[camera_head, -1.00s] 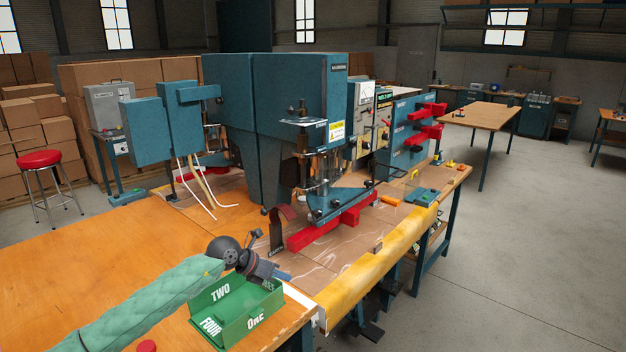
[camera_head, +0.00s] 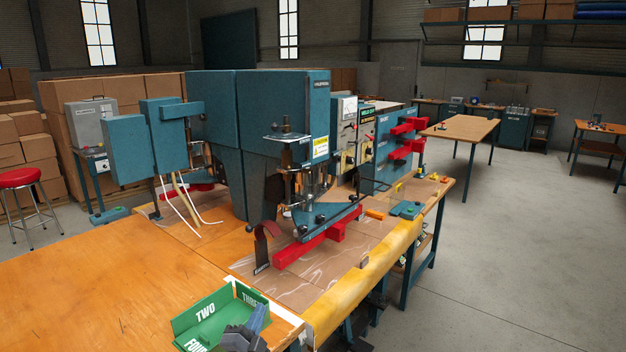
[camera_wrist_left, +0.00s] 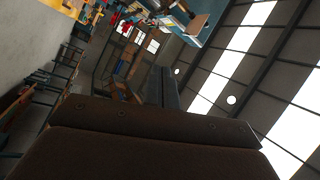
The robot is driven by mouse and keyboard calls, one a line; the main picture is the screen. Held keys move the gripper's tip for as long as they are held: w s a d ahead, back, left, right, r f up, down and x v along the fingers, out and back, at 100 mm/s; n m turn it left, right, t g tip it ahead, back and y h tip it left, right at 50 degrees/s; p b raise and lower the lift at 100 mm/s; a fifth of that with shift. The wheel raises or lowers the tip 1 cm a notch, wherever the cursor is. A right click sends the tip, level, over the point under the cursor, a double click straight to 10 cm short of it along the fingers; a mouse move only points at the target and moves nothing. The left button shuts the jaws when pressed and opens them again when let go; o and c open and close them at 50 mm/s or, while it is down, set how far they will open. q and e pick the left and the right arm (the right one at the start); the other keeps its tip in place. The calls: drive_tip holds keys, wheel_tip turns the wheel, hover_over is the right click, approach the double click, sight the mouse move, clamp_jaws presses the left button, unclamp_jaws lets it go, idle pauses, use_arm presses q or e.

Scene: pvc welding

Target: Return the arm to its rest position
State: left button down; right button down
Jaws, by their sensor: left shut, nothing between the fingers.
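My left gripper (camera_head: 257,317) is low at the bottom edge of the head view, in front of the green box. It is shut and holds nothing. The rest of the left arm is below the picture. In the left wrist view the dark gripper body fills the bottom, and the shut fingers (camera_wrist_left: 168,90) point out towards the hall and roof. The green box (camera_head: 190,318) with number words on it stands at the table's front edge, partly hidden by the gripper. I cannot tell whether the gripper touches it. My right gripper is not in view.
The blue welding machine (camera_head: 285,110) stands on the orange table (camera_head: 90,275), with red bars (camera_head: 318,243) at its foot. A yellow roll (camera_head: 365,285) lines the table's right edge. The table's left part is clear. A red stool (camera_head: 20,178) stands at the left.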

use_arm(q)
drive_tip(key=s+a+f+n+g+y, duration=0.3)
drive_tip(key=s+a+f+n+g, duration=0.25)
drive_tip(key=s+f, duration=0.5)
drive_tip(key=s+a+f+n+g+y, duration=0.35)
drive_tip(key=s+f+n+g, duration=0.35)
drive_tip(key=s+f, duration=0.3)
drive_tip(key=s+f+n+g+h, duration=0.1)
drive_tip(key=s+f+g, duration=0.1)
drive_tip(key=s, duration=0.5)
drive_tip(key=s+f+g+h, duration=0.1)
drive_tip(key=s+g, duration=0.2)
drive_tip(key=s, duration=0.4)
drive_tip(key=s+d+f, duration=0.1)
drive_tip(key=d+f, duration=0.1)
drive_tip(key=f, duration=1.2)
drive_tip(key=s+d+f+g, duration=0.1)
drive_tip(key=s+d+f, duration=0.1)
drive_tip(key=f, duration=1.3)
drive_tip(key=shift+d, duration=0.65)
